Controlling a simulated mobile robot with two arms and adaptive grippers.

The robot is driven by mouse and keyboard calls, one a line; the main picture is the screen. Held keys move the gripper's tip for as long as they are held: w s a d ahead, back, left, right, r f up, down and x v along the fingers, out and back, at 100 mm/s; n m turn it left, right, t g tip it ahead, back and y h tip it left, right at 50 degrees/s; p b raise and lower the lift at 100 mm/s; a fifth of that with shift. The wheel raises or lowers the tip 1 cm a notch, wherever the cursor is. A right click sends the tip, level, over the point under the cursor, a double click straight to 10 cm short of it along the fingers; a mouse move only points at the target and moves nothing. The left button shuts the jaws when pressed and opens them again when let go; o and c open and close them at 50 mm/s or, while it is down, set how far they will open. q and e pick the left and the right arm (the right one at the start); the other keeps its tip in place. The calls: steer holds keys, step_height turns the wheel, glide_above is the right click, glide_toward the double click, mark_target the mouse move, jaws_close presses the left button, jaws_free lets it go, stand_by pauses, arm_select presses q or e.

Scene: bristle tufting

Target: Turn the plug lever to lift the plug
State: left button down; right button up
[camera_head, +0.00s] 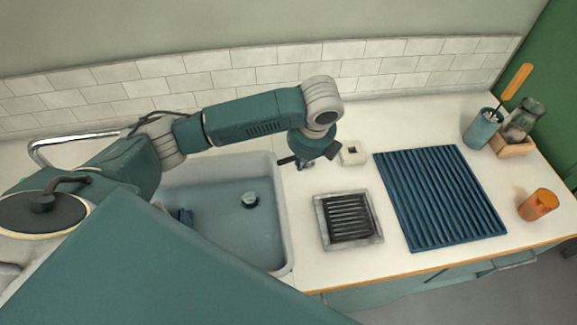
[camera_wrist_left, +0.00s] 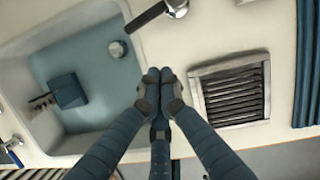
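The plug lever is a black handle on a round silver base. It shows at the top of the left wrist view (camera_wrist_left: 150,14) and lies on the counter just right of the sink. In the head view it is a dark bar (camera_head: 286,160), partly hidden by my left arm. The round plug (camera_wrist_left: 118,48) sits on the sink floor and also shows in the head view (camera_head: 250,200). I cannot tell whether it is raised. My left gripper (camera_wrist_left: 160,76) is shut and empty, with its fingertips together below the lever in the wrist view. My right gripper is not in view.
The sink (camera_head: 285,230) holds a blue block (camera_wrist_left: 68,90) with dark prongs. A framed grate (camera_head: 350,218), a blue ribbed mat (camera_head: 440,198), a small white square holder (camera_head: 352,153), an orange cup (camera_head: 538,204) and a blue utensil cup (camera_head: 481,130) stand to the right.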

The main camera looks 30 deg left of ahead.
mark_target(294, 158)
arm_select(q)
steer(key=x, duration=0.2)
steer(key=p+x, duration=0.1)
steer(key=x, duration=0.4)
steer(key=shift+s+d+f+p, duration=0.15)
steer(key=shift+d+f+p, duration=0.15)
steer(key=shift+w+a+f, duration=0.3)
steer(key=shift+a+f, duration=0.05)
steer(key=shift+f, duration=0.35)
steer(key=shift+w+a+p, duration=0.6)
steer(key=shift+w+a, duration=0.2)
steer(key=shift+a, duration=0.25)
steer(key=shift+w+a, duration=0.2)
steer(key=shift+a, duration=0.05)
steer(key=shift+w+a, duration=0.15)
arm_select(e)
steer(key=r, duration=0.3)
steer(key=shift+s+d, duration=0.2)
